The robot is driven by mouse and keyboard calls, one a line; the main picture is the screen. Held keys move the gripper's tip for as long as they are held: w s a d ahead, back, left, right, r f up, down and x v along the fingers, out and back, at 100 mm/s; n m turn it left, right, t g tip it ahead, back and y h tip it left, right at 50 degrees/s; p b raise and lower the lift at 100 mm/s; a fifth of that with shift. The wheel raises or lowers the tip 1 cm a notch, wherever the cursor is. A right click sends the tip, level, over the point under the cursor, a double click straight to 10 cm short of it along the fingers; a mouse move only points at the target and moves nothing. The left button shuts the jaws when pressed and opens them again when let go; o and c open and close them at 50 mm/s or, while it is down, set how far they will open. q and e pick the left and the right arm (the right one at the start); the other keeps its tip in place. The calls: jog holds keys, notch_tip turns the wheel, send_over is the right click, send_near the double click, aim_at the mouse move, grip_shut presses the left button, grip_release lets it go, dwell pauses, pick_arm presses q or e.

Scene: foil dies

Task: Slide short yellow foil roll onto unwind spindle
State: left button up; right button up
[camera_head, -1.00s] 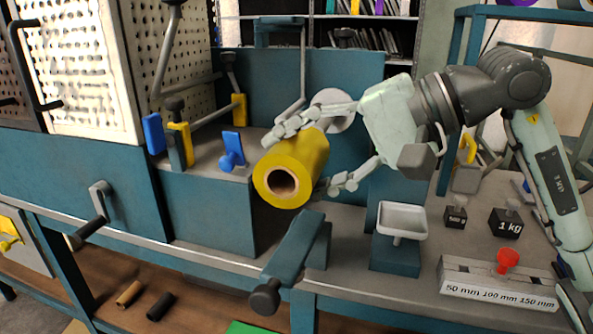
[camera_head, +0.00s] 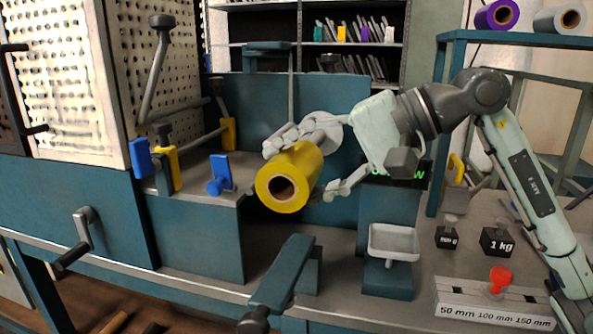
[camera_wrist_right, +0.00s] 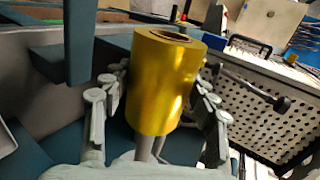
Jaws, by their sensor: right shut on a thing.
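The short yellow foil roll (camera_head: 300,172) is a hollow cylinder, its open core facing the head camera and its far end toward the blue back panel. My right gripper (camera_head: 312,165) has its fingers on both sides of the roll; this grip (camera_wrist_right: 160,100) also shows in the right wrist view. No spindle tip shows in the near core opening. My left gripper is out of view.
Left of the roll, a grey step (camera_head: 195,190) carries blue and yellow clamps. A blue crank arm (camera_head: 284,270) stands below the roll. A white tray stand (camera_head: 393,240), weights (camera_head: 496,241) and a gauge block (camera_head: 490,315) are at the right.

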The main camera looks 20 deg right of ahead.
aim_at(320, 139)
jog(key=shift+b, duration=0.85)
dwell(1.2)
jog(key=shift+w+d, duration=0.4)
jog(key=shift+w, duration=0.2)
jog(key=shift+w+d, duration=0.4)
jog(key=shift+w, duration=0.2)
jog(key=shift+w+d+r, duration=0.1)
jog(key=shift+w+d, duration=0.45)
jog(key=shift+w, duration=0.25)
jog(key=shift+w+d+f, duration=0.1)
jog(key=shift+w+d, duration=0.4)
jog(key=shift+w, duration=0.25)
jog(key=shift+w+d+r, duration=0.1)
jog(key=shift+w+d, duration=0.45)
jog(key=shift+w, duration=0.25)
jog(key=shift+w+d+p, duration=0.2)
jog(key=shift+w+d, duration=0.3)
jog(key=shift+w, duration=0.25)
jog(key=shift+w+d+p, duration=0.25)
jog(key=shift+w+d, duration=0.3)
jog(key=shift+w, duration=0.25)
jog(key=shift+w+d+p, duration=0.2)
jog(key=shift+w+d, duration=0.3)
jog(key=shift+w, duration=0.25)
